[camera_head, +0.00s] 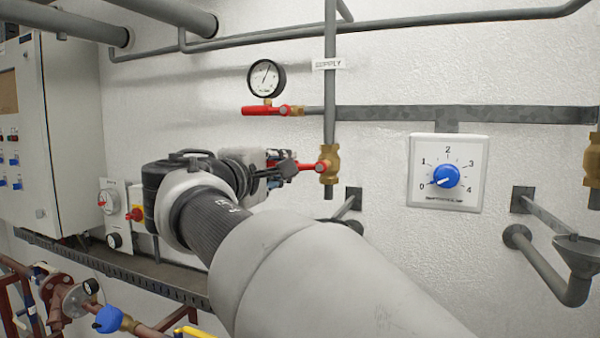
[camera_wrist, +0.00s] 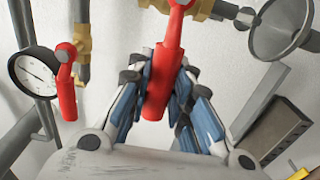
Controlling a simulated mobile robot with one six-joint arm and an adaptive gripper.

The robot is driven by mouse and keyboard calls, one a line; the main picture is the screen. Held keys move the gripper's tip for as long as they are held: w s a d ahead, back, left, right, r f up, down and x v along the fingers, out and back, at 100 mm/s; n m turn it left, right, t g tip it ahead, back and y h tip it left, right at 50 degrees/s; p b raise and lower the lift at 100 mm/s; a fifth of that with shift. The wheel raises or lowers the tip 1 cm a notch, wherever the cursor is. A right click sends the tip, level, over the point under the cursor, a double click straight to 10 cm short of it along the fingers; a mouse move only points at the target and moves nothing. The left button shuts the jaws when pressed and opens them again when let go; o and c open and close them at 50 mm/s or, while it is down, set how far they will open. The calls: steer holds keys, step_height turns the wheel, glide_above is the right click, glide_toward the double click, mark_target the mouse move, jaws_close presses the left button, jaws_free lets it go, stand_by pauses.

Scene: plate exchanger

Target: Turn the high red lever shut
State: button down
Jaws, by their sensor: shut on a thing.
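A red lever (camera_head: 307,167) sticks out to the left from a brass valve (camera_head: 329,165) on the vertical supply pipe, roughly level. My gripper (camera_head: 282,167) reaches this lever from the left. In the wrist view the gripper (camera_wrist: 160,78) is shut on the red lever (camera_wrist: 163,75), with blue-grey fingers on both sides of its handle. Part of the brass valve (camera_wrist: 205,8) shows at the top there. A second red lever (camera_head: 261,111) lies level under the round gauge and is untouched; it also shows in the wrist view (camera_wrist: 66,85).
The gauge (camera_head: 266,78) stands above and left of the held lever. A white dial panel (camera_head: 447,193) with a blue knob is on the wall to the right. A grey cabinet (camera_head: 70,130) is at the left. A funnel (camera_head: 578,252) sits at the far right.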

steer(key=shift+r, duration=0.15)
steer(key=c, duration=1.4)
jaws_free()
steer(key=v, duration=1.2)
